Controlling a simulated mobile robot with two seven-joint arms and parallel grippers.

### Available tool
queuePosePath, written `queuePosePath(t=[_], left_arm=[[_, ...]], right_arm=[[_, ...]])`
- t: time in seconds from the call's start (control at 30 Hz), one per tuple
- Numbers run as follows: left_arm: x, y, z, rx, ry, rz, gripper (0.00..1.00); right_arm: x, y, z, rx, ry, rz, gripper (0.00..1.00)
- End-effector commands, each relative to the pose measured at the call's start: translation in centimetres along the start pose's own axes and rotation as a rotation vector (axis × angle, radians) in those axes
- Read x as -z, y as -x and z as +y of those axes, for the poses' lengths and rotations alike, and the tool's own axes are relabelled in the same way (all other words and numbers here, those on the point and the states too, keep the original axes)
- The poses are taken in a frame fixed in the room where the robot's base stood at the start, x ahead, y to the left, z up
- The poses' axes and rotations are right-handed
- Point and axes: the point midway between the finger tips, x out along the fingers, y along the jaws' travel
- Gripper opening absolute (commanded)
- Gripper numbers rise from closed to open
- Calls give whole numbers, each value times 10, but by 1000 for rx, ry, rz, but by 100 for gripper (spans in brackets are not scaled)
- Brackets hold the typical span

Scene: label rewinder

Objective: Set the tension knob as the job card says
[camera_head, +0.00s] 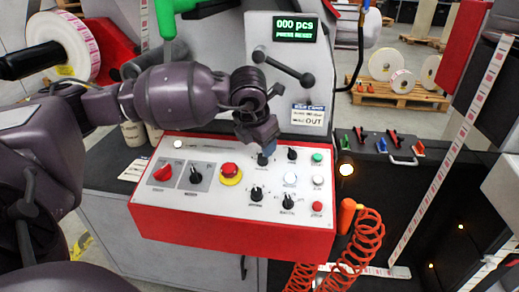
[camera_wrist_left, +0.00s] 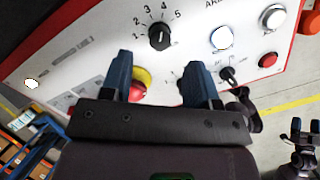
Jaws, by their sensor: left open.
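A black knob with a number scale (camera_wrist_left: 160,36) sits on the white control panel (camera_head: 215,205); 2, 3, 4 and 5 are legible around it, but not its name. My left gripper (camera_wrist_left: 160,65) is open and empty, its blue fingers either side of a gap just short of this knob. In the head view the left gripper (camera_head: 265,157) hangs over the panel's upper middle and hides the knob. A small white card (camera_head: 308,116) is on the machine face; its bottom line ends in "OUT", the rest is too small.
A red emergency stop (camera_head: 230,171) is left of my left gripper. Other black knobs (camera_head: 257,193) (camera_head: 288,202), lit buttons (camera_head: 290,179) and a red button (camera_head: 317,207) crowd the panel. A green display (camera_head: 295,29) reads "000 pcs". A coiled orange hose (camera_head: 362,235) hangs at the right.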

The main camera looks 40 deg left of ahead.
Motion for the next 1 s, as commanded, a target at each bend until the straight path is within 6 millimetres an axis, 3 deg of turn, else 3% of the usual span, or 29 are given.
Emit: queuePosePath(t=[0.1, 0.3, 1.0], left_arm=[[-1, 26, 0, -1, 0, -6, 55], [-1, 47, 0, 0, 0, -3, 55], [0, 52, 0, 1, 0, 2, 55]], right_arm=[[3, 4, 0, 0, -2, 3, 81], [-1, 7, -2, 0, -5, -7, 81], [1, 8, 0, -4, -6, -2, 81]])
